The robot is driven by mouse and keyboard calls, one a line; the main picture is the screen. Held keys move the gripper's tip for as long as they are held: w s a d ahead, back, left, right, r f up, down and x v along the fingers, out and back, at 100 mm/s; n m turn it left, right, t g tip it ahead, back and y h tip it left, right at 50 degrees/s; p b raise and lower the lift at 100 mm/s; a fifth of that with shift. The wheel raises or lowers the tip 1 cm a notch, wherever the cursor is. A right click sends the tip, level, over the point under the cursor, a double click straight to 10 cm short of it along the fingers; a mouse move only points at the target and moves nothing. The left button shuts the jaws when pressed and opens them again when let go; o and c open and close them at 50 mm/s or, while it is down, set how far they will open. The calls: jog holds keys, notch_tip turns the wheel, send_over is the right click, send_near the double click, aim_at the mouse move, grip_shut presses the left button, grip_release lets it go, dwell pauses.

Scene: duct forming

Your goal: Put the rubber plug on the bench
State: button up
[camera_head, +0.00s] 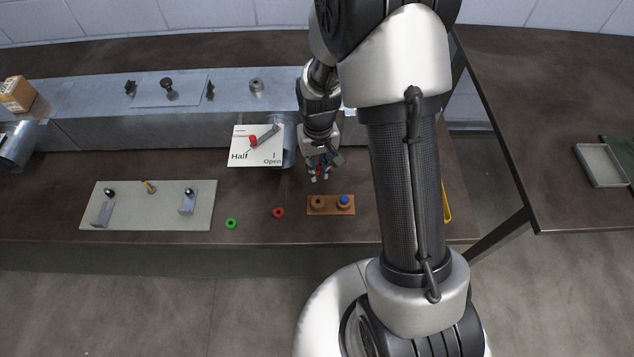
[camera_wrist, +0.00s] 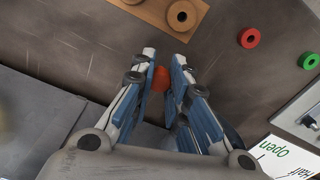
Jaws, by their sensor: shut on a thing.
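My gripper (camera_head: 320,174) is over the brown bench (camera_head: 250,190), just in front of the grey metal duct and behind a small wooden block. In the wrist view my gripper (camera_wrist: 163,62) has its two blue-padded fingers closed on a small orange-red piece (camera_wrist: 160,79), which looks like the rubber plug. The fingers hide part of it. Bare bench shows beyond the fingertips. I cannot tell exactly how high the plug is above the bench.
The wooden block (camera_head: 331,212) carries a brown ring and a blue-topped piece. A red ring (camera_head: 278,212) and a green ring (camera_head: 231,223) lie left of it. A "Half/Open" plate (camera_head: 257,158) with a lever is near the duct (camera_head: 200,130). A pale board (camera_head: 150,215) lies left.

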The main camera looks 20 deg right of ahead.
aim_at(318, 187)
jog(key=shift+f+b, duration=0.9)
jog(key=shift+f, duration=2.4)
jog(key=shift+f, duration=0.15)
jog(key=o, duration=0.7)
jog(key=shift+o, duration=0.2)
